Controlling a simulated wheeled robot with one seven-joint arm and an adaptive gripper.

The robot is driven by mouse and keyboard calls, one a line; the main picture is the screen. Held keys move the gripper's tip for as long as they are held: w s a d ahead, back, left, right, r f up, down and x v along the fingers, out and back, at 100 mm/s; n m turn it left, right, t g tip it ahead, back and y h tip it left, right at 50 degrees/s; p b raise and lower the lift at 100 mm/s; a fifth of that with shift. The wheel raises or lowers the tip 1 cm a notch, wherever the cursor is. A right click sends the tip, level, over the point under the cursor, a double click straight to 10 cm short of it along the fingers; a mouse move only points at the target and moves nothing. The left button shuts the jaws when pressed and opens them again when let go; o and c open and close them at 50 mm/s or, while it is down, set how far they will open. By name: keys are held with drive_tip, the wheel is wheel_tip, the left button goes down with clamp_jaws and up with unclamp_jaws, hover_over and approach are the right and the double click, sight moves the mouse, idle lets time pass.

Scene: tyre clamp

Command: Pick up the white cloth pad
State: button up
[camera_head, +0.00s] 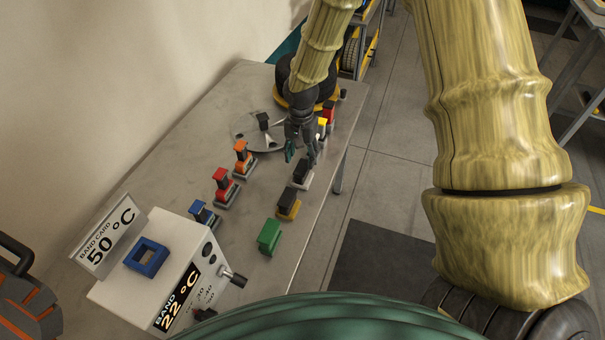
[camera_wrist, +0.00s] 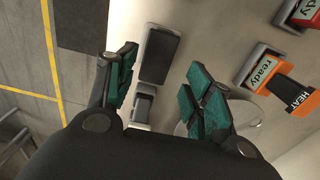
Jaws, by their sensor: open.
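The white pad (camera_head: 300,185) shows as a pale base under a dark block-shaped top, near the table's right edge in the head view. In the wrist view a dark block with a pale rim (camera_wrist: 158,57), which looks like the same piece, lies between the finger lines. My gripper (camera_head: 301,157) is open, with its fingers just beyond and above this piece in the head view. Its two teal-padded fingers are apart in the wrist view (camera_wrist: 160,65). I see no clear contact, and the height gap cannot be told.
A yellow-based black block (camera_head: 288,205) and a green block (camera_head: 269,237) stand nearer. Orange (camera_head: 242,158), red (camera_head: 225,187) and blue (camera_head: 203,215) pieces stand left. A metal disc (camera_head: 253,134) lies behind. A white control box (camera_head: 155,265) stands at the near left.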

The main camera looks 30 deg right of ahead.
sight(302, 167)
drive_tip(key=shift+f, duration=0.65)
drive_tip(key=shift+s+f+p, duration=0.2)
drive_tip(key=shift+f+p, duration=0.35)
drive_tip(key=shift+f, duration=0.15)
drive_tip(key=shift+s+f+p, duration=0.15)
drive_tip(key=shift+f+p, duration=0.4)
drive_tip(key=shift+f, duration=0.15)
drive_tip(key=shift+f+p, duration=0.3)
drive_tip(key=shift+f, duration=0.95)
drive_tip(key=c, duration=1)
